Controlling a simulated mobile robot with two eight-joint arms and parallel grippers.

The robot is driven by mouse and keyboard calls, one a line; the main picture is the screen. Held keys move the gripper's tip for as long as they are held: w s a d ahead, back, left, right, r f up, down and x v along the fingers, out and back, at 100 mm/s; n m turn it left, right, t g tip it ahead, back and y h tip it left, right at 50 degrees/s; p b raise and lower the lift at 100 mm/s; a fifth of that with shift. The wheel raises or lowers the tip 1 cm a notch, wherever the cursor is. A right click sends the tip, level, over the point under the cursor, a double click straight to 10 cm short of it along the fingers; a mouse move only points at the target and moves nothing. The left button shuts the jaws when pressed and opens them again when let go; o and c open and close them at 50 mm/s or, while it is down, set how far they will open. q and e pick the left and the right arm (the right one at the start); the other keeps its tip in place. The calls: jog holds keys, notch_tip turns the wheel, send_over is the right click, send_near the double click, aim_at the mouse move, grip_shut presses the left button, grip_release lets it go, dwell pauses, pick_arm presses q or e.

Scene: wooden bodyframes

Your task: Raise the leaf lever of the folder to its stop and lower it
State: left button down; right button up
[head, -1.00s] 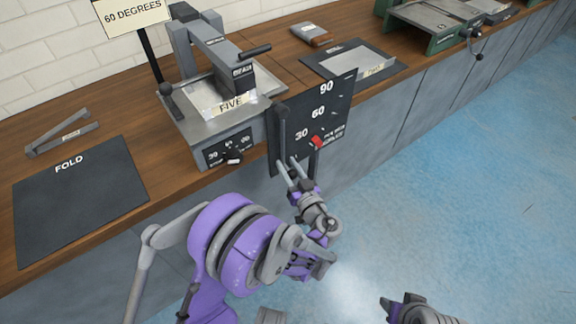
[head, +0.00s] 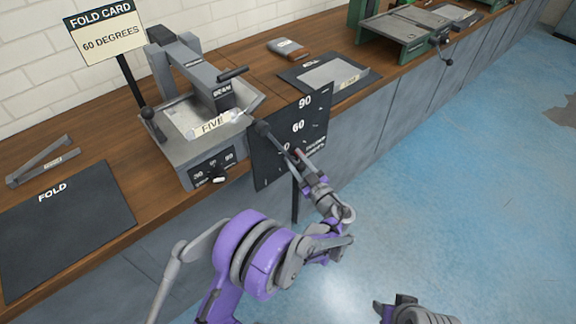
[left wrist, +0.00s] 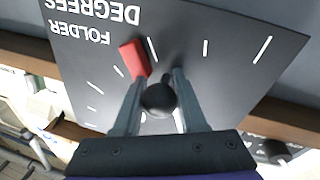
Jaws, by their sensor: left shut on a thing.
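The grey folder (head: 186,168) stands on the bench with a sheet labelled FIVE (head: 212,124) under its beam (head: 223,95). The sheet's front edge looks bent up. The leaf lever's black ball knob (head: 262,127) sits at the front right corner, before the black degree dial (head: 283,167). My left gripper (head: 283,143) is shut on this knob, which also shows between the fingers in the left wrist view (left wrist: 160,98).
A fold card reading 60 DEGREES (head: 105,35) stands behind the folder. A black FOLD mat (head: 65,225) lies left, near a grey angled tool (head: 42,162). A dark mat with a sheet (head: 330,72) and a green machine (head: 397,35) are to the right.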

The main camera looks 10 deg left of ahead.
pick_arm(q)
jog(key=shift+w+d+r, duration=0.3)
jog(key=shift+w+d, duration=0.05)
jog(key=shift+w, duration=0.05)
jog(key=shift+c, duration=2.4)
grip_release()
jog(key=shift+n, duration=0.3)
jog(key=shift+s, duration=0.1)
jog(key=v, duration=1)
jog(key=shift+s+d+p, duration=0.25)
jog(key=shift+p, duration=0.15)
